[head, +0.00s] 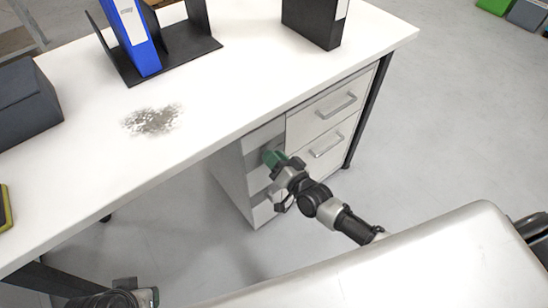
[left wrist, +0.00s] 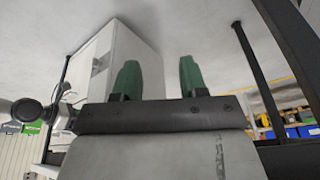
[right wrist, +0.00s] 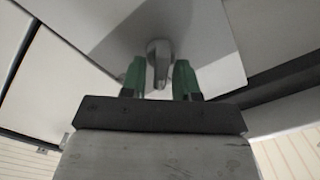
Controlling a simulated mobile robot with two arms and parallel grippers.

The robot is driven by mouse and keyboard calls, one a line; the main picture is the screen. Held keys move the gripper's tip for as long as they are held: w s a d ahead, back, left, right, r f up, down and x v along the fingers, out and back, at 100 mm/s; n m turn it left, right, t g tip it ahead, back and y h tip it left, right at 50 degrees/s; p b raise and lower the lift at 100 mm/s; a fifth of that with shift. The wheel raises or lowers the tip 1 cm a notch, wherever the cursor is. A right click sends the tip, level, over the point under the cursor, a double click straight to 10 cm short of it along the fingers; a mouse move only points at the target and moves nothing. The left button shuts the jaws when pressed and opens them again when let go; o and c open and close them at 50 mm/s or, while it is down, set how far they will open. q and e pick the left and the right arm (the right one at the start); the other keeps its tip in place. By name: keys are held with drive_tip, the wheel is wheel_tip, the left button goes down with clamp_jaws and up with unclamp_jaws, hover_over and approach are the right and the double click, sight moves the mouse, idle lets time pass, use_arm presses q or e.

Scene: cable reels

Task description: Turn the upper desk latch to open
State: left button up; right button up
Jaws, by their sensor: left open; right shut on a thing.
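The upper latch (right wrist: 160,64) is a small grey handle on a light grey panel of the desk's drawer cabinet (head: 262,150). In the right wrist view it sits between the two green fingers of my right gripper (right wrist: 160,70), its lever pointing down the picture. My right gripper (head: 273,158) is shut on it; in the head view the gripper hides the latch. My left gripper (left wrist: 159,70) is open and empty under the desk. In the head view only a bit of it (head: 150,296) shows at the bottom left.
The white desk top (head: 230,90) overhangs the cabinet. Two drawers with bar handles (head: 337,105) are on the cabinet's right face. A blue binder (head: 133,35) in a black rack, a black box (head: 25,100) and a dark file holder (head: 313,20) stand on top.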

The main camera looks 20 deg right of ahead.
drive_tip(key=m, duration=0.2)
drive_tip(key=shift+d+f+m+b, duration=0.1)
drive_tip(key=shift+f+m+b, duration=0.1)
drive_tip(key=shift+m+b, duration=0.15)
drive_tip(key=m+b, duration=0.1)
drive_tip(key=m, duration=0.3)
drive_tip(key=shift+d+f, duration=0.1)
drive_tip(key=shift+f, duration=0.1)
drive_tip(key=shift+m+b, duration=0.4)
drive_tip(key=shift+m, duration=0.35)
use_arm(q)
drive_tip(key=shift+w+d+f+t+h, duration=0.15)
drive_tip(key=shift+w+d+t, duration=0.1)
drive_tip(key=shift+w+t, duration=0.4)
drive_tip(key=shift+w+d+f+t+h, duration=0.2)
drive_tip(key=shift+w+t, duration=0.3)
drive_tip(key=shift+w, duration=0.4)
drive_tip(key=shift+w+d+f+t+h, duration=0.1)
drive_tip(key=shift+w+d+t, duration=0.2)
drive_tip(key=shift+w+t, duration=0.35)
use_arm(e)
drive_tip(key=shift+m, duration=0.8)
use_arm(q)
drive_tip(key=shift+w, duration=0.1)
use_arm(e)
drive_tip(key=o, duration=0.6)
